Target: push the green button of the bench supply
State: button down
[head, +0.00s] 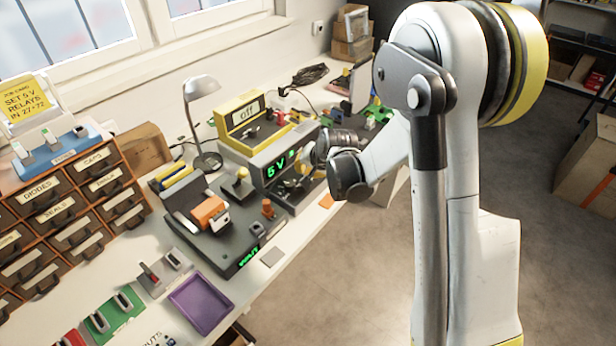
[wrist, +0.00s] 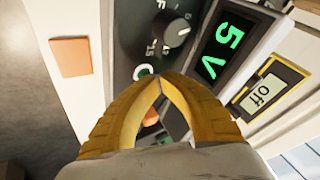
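The bench supply is a grey box with a dark front panel (head: 275,173) and a green display that reads 5 V in the wrist view (wrist: 222,50). A grey pointer knob (wrist: 177,32) is on its panel, with scale marks around it. A green-and-white ring (wrist: 145,71) shows just above my fingertips; I cannot tell whether it is the green button, and its lower part is hidden. My gripper (wrist: 160,80) has its yellow fingertips together, in front of the panel. Between the fingers, small reddish and dark green parts show, mostly covered. In the head view my wrist hides part of the panel.
A yellow-framed unit reading Off (head: 247,112) stands behind the supply. A dark device (head: 215,225) with an orange block is to its left. An orange square (wrist: 70,57) lies on the bench by the supply. A desk lamp (head: 203,120) stands behind.

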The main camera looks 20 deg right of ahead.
jog(key=shift+r, duration=0.5)
notch_tip(320, 180, up, 6)
jog(key=p, duration=0.4)
